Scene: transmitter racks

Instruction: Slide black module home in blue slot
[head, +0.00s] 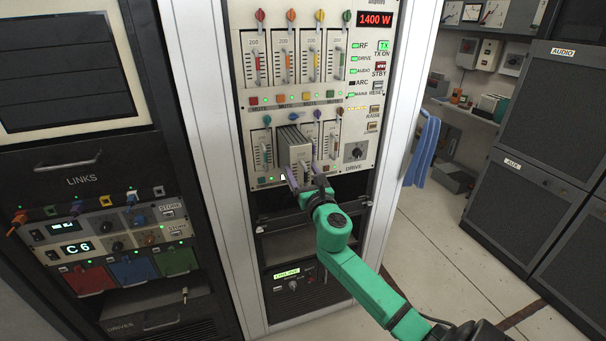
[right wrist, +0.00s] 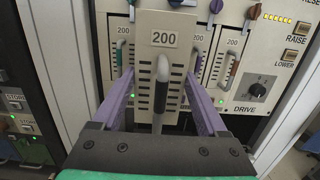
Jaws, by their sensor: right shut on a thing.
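The black module (head: 294,146) has a pale front marked 200 and a handle with a black sleeve. It stands out from the lower row of the transmitter rack, in the second bay from the left. In the right wrist view its front (right wrist: 164,39) is large and central, below a dark blue knob (right wrist: 175,3) that marks the blue slot. The slot's opening is hidden behind the module. My right gripper (head: 306,172) is shut on the module, with one lilac finger at each side in the right wrist view (right wrist: 162,82). My left gripper is out of view.
Neighbouring modules (right wrist: 195,65) sit flush beside the held one, with little side room. The DRIVE knob (head: 356,152) is to the right. A links rack (head: 100,240) stands left and dark audio cabinets (head: 530,205) stand right. The floor between is clear.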

